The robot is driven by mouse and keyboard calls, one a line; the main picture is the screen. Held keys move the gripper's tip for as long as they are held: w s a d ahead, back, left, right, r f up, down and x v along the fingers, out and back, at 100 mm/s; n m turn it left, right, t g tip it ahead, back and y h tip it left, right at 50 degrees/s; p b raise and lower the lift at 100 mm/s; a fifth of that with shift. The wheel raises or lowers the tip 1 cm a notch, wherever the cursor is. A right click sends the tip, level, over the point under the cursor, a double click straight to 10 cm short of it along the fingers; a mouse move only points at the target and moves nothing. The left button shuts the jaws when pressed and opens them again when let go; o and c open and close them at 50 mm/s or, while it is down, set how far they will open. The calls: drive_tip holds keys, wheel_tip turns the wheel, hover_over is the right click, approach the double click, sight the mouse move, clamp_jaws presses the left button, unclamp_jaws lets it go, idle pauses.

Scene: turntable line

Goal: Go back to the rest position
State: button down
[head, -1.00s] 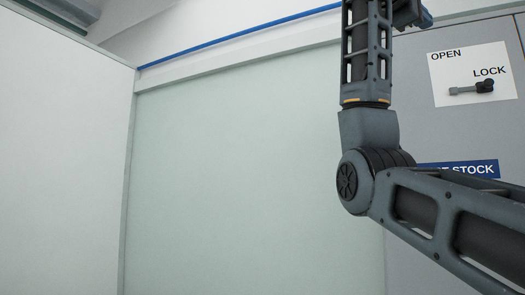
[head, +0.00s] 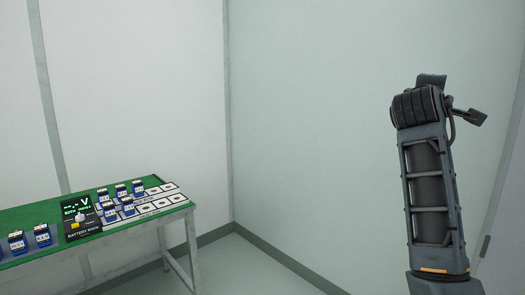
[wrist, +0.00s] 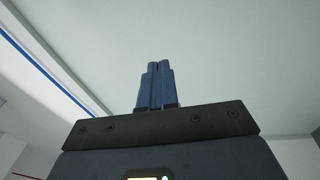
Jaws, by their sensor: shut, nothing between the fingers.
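My gripper (wrist: 158,68) shows in the wrist view with its two blue fingers together and nothing between them. It points toward a plain pale wall panel, and nothing is near the fingertips. In the head view my arm stands upright at the right, bent at a joint near its top. The gripper itself cannot be made out in the head view.
A green-topped bench (head: 20,219) stands at the lower left with several blue batteries (head: 42,235), a battery tester (head: 80,217) and a white slotted board (head: 172,198). Pale walls meet in a corner behind it. The floor (head: 240,265) between bench and arm is clear.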

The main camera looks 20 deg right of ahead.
drive_tip(key=a+f+n+t+y, duration=0.1)
drive_tip(key=a+f+y, duration=0.1)
drive_tip(key=a+f, duration=0.35)
drive_tip(key=a+f+t+y, duration=0.1)
drive_tip(key=a+f+t, duration=0.1)
drive_tip(key=f, duration=0.7)
drive_tip(key=a+f+n+t+y, duration=0.1)
drive_tip(key=a+f+y, duration=0.1)
drive_tip(key=a+f, duration=0.35)
drive_tip(key=s+a+f+t+y, duration=0.1)
drive_tip(key=s+a+f+y, duration=0.2)
drive_tip(key=s+a+f, duration=0.35)
drive_tip(key=s+a+f+t+y, duration=0.1)
drive_tip(key=s+a+f+y, duration=0.2)
drive_tip(key=f, duration=0.7)
drive_tip(key=s+a+f+m+y, duration=0.1)
drive_tip(key=s+a+f+y, duration=0.15)
drive_tip(key=s+a, duration=0.45)
drive_tip(key=s+a+f+m+y, duration=0.1)
drive_tip(key=s+a+f, duration=0.25)
drive_tip(key=s, duration=0.75)
drive_tip(key=s+a+r+m+y, duration=0.1)
drive_tip(key=s+r+m, duration=0.1)
drive_tip(key=s, duration=0.6)
drive_tip(key=s+a+r+m+y, duration=0.1)
drive_tip(key=s+a+r+m, duration=0.1)
drive_tip(key=s, duration=0.7)
drive_tip(key=shift+a+m+g, duration=0.3)
drive_tip(key=shift+m, duration=0.2)
drive_tip(key=shift+y, duration=0.25)
